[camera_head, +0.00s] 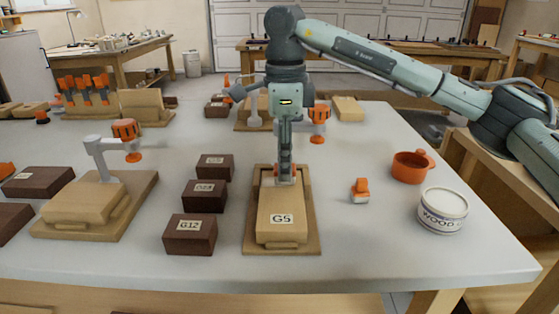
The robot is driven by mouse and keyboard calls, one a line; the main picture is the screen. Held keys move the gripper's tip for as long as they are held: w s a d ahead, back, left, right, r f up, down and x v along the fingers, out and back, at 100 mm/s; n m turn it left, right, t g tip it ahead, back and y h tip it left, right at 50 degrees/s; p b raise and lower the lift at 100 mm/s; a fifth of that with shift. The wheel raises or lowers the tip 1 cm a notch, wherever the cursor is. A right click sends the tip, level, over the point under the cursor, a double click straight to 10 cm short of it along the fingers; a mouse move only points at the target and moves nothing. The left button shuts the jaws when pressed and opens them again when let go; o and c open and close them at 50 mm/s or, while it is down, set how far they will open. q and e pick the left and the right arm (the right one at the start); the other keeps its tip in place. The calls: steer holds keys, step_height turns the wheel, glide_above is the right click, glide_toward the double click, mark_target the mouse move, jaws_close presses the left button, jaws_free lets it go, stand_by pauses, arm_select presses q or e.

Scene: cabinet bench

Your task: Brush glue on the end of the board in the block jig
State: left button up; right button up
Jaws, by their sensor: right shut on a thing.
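A pale wooden board labelled G5 (277,208) lies in a flat wooden jig (252,238) at the front middle of the bench. My right gripper (285,178) points straight down at the far end of this board. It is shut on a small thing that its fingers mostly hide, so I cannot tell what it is. A little orange shows beside the fingertips. A small orange piece with a pale base (360,191) stands to the right of the jig. An orange cup (410,167) and a white tin marked WOOD (443,210) stand farther right. My left gripper is out of view.
Several dark labelled blocks (190,235) stand left of the jig. Another jig (125,210) with a pale block and an orange-handled clamp (126,130) is farther left. More jigs and clamps stand behind. The bench's front right is clear.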

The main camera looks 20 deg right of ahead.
steer(key=shift+s+d, duration=0.15)
steer(key=shift+d, duration=0.4)
steer(key=shift+r+p, duration=1.95)
steer(key=shift+r, duration=1.1)
